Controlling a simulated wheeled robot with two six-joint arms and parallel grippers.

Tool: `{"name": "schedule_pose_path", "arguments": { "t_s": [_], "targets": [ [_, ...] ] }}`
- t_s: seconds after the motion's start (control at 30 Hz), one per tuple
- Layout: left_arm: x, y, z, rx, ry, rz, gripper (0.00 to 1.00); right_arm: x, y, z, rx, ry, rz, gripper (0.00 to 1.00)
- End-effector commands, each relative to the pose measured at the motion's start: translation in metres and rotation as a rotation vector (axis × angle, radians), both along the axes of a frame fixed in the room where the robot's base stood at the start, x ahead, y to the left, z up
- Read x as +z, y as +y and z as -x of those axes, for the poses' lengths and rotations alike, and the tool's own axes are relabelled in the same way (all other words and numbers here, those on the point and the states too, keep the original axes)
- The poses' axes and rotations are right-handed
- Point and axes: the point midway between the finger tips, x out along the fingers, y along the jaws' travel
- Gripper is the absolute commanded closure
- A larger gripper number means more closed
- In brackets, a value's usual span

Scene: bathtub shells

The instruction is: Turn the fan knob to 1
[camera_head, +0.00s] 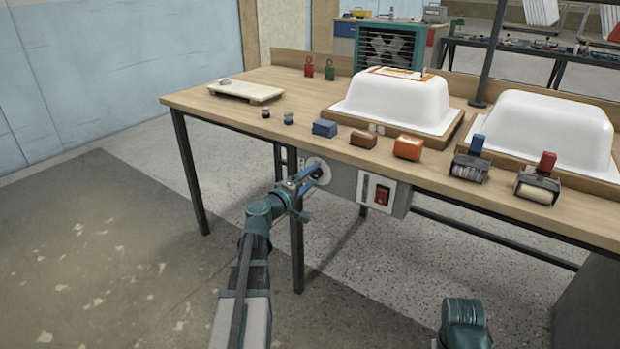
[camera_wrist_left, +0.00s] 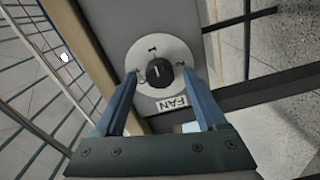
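The fan knob (camera_wrist_left: 157,76) is a black round knob with a short pale line, on a white round dial (camera_wrist_left: 172,45) with small marks. I cannot read the marks surely, nor which one the line points to. A FAN label (camera_wrist_left: 171,104) sits beside the dial. In the head view the dial (camera_head: 319,169) is on the grey box under the table's front edge, partly hidden by my gripper. My left gripper (camera_head: 316,173) is at the dial. In the left wrist view its blue fingers (camera_wrist_left: 161,73) are apart, one on each side of the knob, with visible gaps. My right gripper is out of view.
The grey control box (camera_head: 343,181) has a red switch (camera_head: 382,195) right of the dial. Above is the wooden table (camera_head: 290,104), carrying white tub shells (camera_head: 398,98), small blocks and two rollers (camera_head: 470,165). A table leg (camera_head: 297,250) stands near my left arm. The floor at left is clear.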

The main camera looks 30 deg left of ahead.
Motion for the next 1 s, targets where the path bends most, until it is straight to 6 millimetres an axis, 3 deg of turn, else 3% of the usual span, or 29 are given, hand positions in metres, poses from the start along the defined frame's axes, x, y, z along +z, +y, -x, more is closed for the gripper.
{"name": "schedule_pose_path", "arguments": {
  "t_s": [0.37, 0.8, 1.0],
  "targets": [
    [0.0, 0.001, 0.009, 0.002, 0.0, 0.001, 0.26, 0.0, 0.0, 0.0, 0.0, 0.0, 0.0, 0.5],
    [0.0, 0.007, 0.099, 0.004, -0.001, 0.001, 0.26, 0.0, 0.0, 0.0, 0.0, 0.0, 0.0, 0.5],
    [0.0, 0.01, 0.126, 0.003, -0.001, 0.001, 0.26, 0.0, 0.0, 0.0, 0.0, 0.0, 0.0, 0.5]
  ]
}}
